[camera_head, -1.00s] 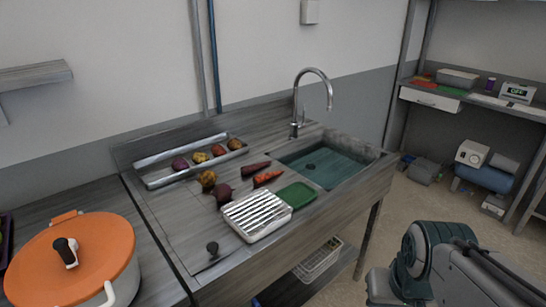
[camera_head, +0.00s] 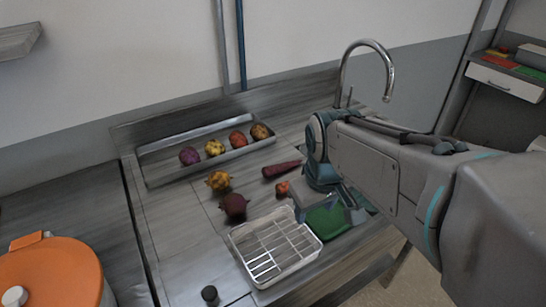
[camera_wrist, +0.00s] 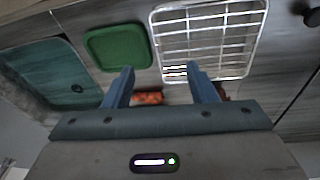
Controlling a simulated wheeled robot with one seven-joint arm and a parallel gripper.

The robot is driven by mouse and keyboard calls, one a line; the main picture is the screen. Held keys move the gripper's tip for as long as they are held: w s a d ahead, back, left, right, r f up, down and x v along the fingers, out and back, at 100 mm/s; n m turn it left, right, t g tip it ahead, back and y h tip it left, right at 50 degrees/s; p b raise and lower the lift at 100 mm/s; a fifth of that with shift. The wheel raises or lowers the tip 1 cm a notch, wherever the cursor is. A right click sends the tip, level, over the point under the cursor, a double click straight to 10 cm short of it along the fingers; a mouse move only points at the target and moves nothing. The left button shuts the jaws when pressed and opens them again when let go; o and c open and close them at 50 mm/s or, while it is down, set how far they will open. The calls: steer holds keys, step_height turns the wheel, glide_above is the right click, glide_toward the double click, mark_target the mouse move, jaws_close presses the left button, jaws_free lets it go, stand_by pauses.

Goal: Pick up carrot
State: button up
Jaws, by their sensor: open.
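The orange carrot (camera_head: 283,188) lies on the counter left of the sink, mostly hidden behind my gripper in the head view. In the wrist view, part of the orange carrot (camera_wrist: 148,98) shows between the fingers, near the palm edge. My gripper (camera_head: 330,208) is above the counter, over the carrot and the green board. In the wrist view my gripper (camera_wrist: 160,75) has its two blue fingers wide apart, with nothing held between them. A dark red-purple carrot-shaped root (camera_head: 282,169) lies just behind the orange carrot.
A white wire rack (camera_head: 262,262) and a green board (camera_head: 325,222) lie close to the gripper. A beet (camera_head: 233,205) and a yellow vegetable (camera_head: 219,181) sit to the left. A metal tray (camera_head: 160,178) holds several vegetables. The sink basin (camera_wrist: 45,75) and tall faucet (camera_head: 388,75) are nearby.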

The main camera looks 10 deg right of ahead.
steer(key=w+r+n+g, duration=0.1)
steer(key=w+r+n, duration=0.1)
steer(key=w+n, duration=0.8)
steer(key=n+g, duration=0.1)
steer(key=n, duration=0.7)
glide_above(282, 188)
steer(key=w+d, duration=0.2)
steer(key=w, duration=0.1)
steer(key=f, duration=0.2)
steer(key=shift+n, duration=0.3)
steer(key=f, duration=0.7)
steer(key=shift+s+f, duration=0.2)
steer(key=shift+f, duration=0.1)
steer(key=f, duration=0.2)
steer(key=d+f, duration=0.1)
steer(key=f, duration=0.1)
steer(key=shift+s+f+p, duration=0.15)
steer(key=shift+f+p, duration=0.2)
steer(key=shift+f, duration=0.4)
steer(key=shift+c, duration=0.3)
steer(key=c, duration=1)
